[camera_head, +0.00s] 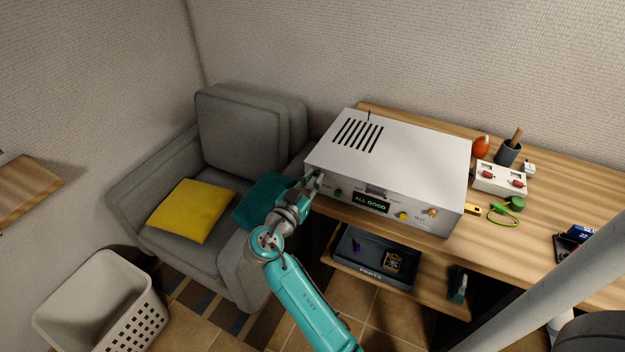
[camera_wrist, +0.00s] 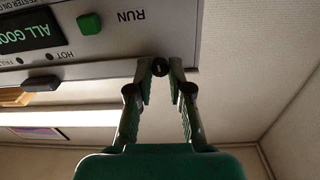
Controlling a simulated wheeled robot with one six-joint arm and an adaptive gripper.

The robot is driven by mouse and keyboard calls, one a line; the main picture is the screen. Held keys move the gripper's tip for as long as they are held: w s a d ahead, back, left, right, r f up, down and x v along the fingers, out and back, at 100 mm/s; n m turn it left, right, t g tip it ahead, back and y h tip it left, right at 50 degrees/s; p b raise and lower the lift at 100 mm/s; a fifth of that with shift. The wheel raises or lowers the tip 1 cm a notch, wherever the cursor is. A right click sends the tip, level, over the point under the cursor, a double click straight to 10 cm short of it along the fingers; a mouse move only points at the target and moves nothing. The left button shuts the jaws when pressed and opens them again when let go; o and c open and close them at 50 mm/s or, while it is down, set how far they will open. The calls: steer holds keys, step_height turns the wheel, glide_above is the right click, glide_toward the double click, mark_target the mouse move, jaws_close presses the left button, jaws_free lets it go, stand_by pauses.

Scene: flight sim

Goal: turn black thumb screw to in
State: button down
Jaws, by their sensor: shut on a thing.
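The black thumb screw (camera_wrist: 160,67) sits at the edge of the front panel of a white box-shaped tester (camera_head: 400,150). In the wrist view it shows as a small dark round end between my fingertips. My gripper (camera_wrist: 161,72) is shut on it, one finger on each side. In the head view my gripper (camera_head: 314,180) reaches the tester's left front edge and hides the screw. The panel carries a green button (camera_wrist: 89,23) beside the word RUN, and a lit display (camera_wrist: 32,30) that reads ALL GOOD. How far in the screw is cannot be told.
The tester stands on a wooden desk (camera_head: 540,258). A grey armchair (camera_head: 250,130) with a yellow cushion (camera_head: 190,211) is at the left. A dark parts tray (camera_head: 345,275) lies on a lower shelf. A red-switch box (camera_head: 500,180) and a cup (camera_head: 508,153) stand at the right.

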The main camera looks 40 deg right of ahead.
steer(key=shift+f+m, duration=0.15)
steer(key=shift+m, duration=0.55)
steer(key=c, duration=1.1)
jaws_free()
steer(key=shift+a, duration=0.1)
steer(key=v, duration=1.1)
steer(key=shift+s+a, duration=0.15)
steer(key=shift+a, duration=0.2)
